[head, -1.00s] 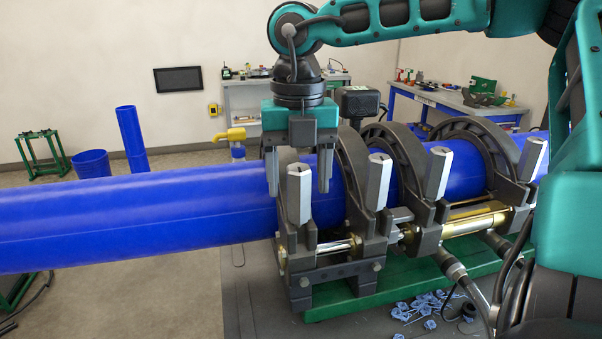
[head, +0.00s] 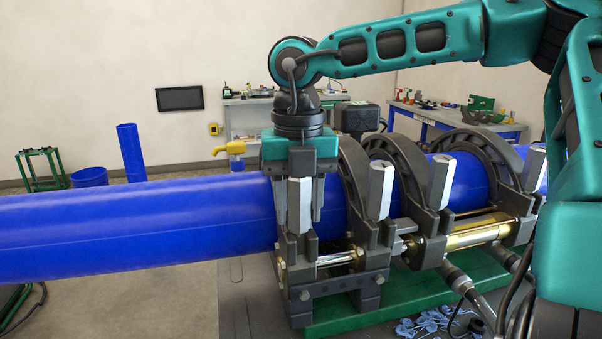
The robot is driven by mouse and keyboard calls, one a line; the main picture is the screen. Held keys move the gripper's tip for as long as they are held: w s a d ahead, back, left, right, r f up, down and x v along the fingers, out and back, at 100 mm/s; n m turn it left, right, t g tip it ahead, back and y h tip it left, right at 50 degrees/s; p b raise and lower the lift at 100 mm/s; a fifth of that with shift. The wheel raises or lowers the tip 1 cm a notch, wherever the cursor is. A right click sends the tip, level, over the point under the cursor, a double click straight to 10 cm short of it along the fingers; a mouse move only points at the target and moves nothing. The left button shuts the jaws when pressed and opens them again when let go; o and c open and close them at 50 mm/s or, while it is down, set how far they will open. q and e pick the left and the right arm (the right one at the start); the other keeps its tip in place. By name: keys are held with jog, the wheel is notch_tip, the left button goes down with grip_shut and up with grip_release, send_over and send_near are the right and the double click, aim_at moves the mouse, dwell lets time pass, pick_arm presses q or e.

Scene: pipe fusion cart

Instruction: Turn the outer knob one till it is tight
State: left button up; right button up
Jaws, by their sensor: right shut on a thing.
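Several tall silver-grey clamp knobs stand in a row along the front of the pipe clamps. The leftmost outer knob (head: 299,207) is upright in front of the blue pipe. My right gripper (head: 299,203) comes down from above, its fingers on either side of this knob, shut on it. The knob's top is close under the gripper's dark palm. The other knobs, the second (head: 380,190), the third (head: 440,181) and the far right one (head: 534,172), stand free. My left gripper is out of view.
The long blue pipe (head: 130,228) runs across the view through dark ring clamps (head: 400,160) on a green base (head: 345,315). Blue shavings (head: 432,322) lie on the floor in front. Workbenches stand behind. My right arm fills the right side.

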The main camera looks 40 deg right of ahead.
jog(key=c, duration=0.3)
jog(key=shift+f+m+b, duration=0.15)
jog(key=shift+m+b, duration=0.65)
jog(key=shift+m, duration=0.5)
jog(key=o, duration=1.7)
notch_tip(320, 180, up, 6)
jog(key=p, duration=0.4)
jog(key=shift+r, duration=0.25)
jog(key=shift+f, duration=0.1)
jog(key=shift+s, duration=0.1)
